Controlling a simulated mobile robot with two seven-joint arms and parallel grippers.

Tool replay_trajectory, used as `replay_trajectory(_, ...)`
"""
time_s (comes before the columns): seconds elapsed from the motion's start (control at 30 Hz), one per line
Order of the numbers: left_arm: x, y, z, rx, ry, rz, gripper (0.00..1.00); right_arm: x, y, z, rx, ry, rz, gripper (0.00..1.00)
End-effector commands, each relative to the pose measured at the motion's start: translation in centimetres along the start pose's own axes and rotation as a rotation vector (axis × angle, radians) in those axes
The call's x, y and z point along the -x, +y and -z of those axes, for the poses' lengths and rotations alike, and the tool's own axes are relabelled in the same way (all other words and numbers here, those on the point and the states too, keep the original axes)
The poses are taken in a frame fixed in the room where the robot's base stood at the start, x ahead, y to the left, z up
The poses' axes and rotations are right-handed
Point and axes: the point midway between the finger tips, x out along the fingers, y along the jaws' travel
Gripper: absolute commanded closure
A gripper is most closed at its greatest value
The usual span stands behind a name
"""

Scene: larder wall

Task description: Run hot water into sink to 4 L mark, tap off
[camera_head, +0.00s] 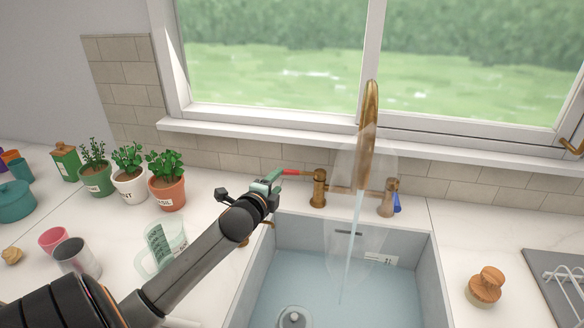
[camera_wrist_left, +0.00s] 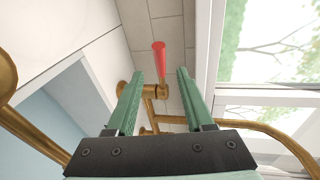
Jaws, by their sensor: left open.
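The brass tap spout (camera_head: 368,120) arches over the grey sink (camera_head: 300,235), and a clear stream of water (camera_head: 352,245) runs from it. Pale blue water (camera_head: 330,290) covers the sink's bottom; a small label (camera_head: 380,258) is on the back wall, too small to read. The red lever (camera_head: 298,172) points left from the left brass valve (camera_head: 318,190); the blue lever (camera_head: 396,203) is on the right valve. My left gripper (camera_head: 274,180) is open at the red lever's outer end. In the wrist view, the red lever (camera_wrist_left: 159,55) shows between its fingertips (camera_wrist_left: 159,76). My right gripper is out of view.
A clear measuring jug (camera_head: 165,240), a metal cup (camera_head: 75,257) and potted herbs (camera_head: 167,180) stand left of my arm. A wooden brush (camera_head: 485,286) and a grey drainer (camera_head: 560,285) are right of the sink. The windowsill (camera_head: 300,130) runs behind the tap.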

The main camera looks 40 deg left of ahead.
Motion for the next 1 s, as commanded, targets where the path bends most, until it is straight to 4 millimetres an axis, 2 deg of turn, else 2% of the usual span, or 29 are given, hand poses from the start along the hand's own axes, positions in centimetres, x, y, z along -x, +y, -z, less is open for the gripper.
replay_trajectory(0.3,-5.1,-0.1,0.0,0.002,0.0,0.001,0.47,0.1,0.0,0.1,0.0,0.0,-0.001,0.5)
replay_trajectory(0.6,-9.1,-0.1,0.1,0.004,0.0,0.0,0.47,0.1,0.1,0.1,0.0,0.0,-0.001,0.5)
replay_trajectory(0.8,-10.6,-0.1,0.1,0.001,0.001,0.001,0.47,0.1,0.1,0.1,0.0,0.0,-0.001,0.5)
replay_trajectory(1.0,-11.0,0.0,0.1,0.001,0.001,0.0,0.47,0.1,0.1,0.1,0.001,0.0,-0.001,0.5)
